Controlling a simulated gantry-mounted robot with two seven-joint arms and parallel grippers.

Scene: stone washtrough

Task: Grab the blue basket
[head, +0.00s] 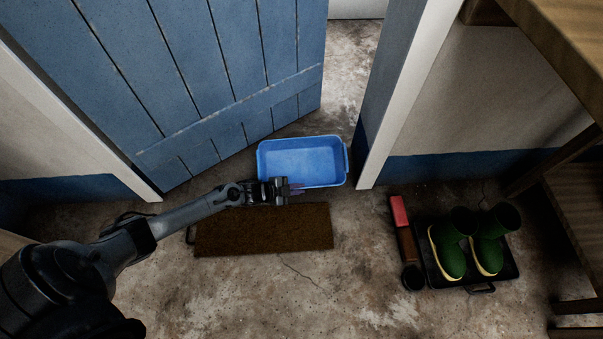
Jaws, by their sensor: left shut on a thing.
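The blue basket (304,160) is an open, rectangular tub. It sits on the floor in the doorway, in the middle of the head view, and looks empty. My left gripper (290,188) is at the basket's near left corner, its fingers over the near rim. It is shut on the basket's near edge; the exact contact is small and partly hidden by the gripper. My right gripper is not in the view.
A brown doormat (265,230) lies just in front of the basket. A blue plank door (200,80) stands open behind it, with a door frame (405,90) to the right. Green boots (470,243) stand on a black tray (510,264) at the right.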

